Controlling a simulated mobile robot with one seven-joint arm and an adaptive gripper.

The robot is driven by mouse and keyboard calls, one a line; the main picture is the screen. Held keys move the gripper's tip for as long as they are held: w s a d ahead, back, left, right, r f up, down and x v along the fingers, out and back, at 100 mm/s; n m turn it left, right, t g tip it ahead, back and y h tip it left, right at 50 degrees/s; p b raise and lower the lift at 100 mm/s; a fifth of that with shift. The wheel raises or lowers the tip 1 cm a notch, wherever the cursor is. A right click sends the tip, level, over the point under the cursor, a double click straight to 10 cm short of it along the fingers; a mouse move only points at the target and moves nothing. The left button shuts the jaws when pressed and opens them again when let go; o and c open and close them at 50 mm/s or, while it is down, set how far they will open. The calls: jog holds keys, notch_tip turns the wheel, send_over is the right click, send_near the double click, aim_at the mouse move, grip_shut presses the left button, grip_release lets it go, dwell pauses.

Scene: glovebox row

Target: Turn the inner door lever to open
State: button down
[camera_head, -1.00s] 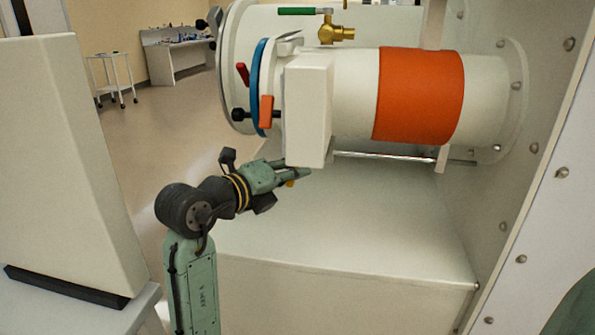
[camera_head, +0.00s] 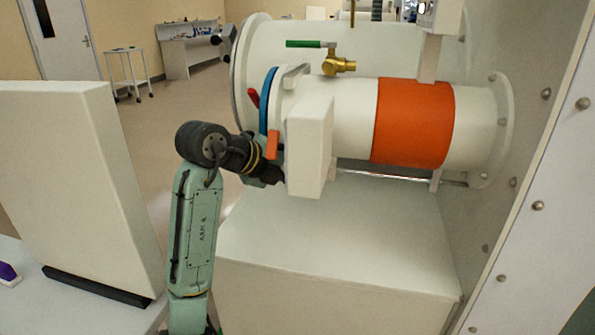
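The small white airlock tube with an orange band (camera_head: 412,124) lies across the middle of the view. A blue ring (camera_head: 267,98) circles its left end. An orange lever (camera_head: 273,145) and a red lever (camera_head: 253,98) show beside this ring; I cannot tell which one is the inner door lever. My gripper (camera_head: 272,178) is just below the orange lever, at the left side of a white box (camera_head: 311,147) on the tube. Its fingertips are dark and partly hidden, so whether they are open or touching anything is not clear.
A brass valve with a green handle (camera_head: 311,44) sits above the tube. A white ledge (camera_head: 335,235) lies below it. A riveted panel (camera_head: 545,180) closes the right side. A large white block (camera_head: 75,185) stands at left, with open floor behind.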

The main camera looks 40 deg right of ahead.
jog(key=c, duration=1.6)
grip_release()
jog(key=v, duration=1.2)
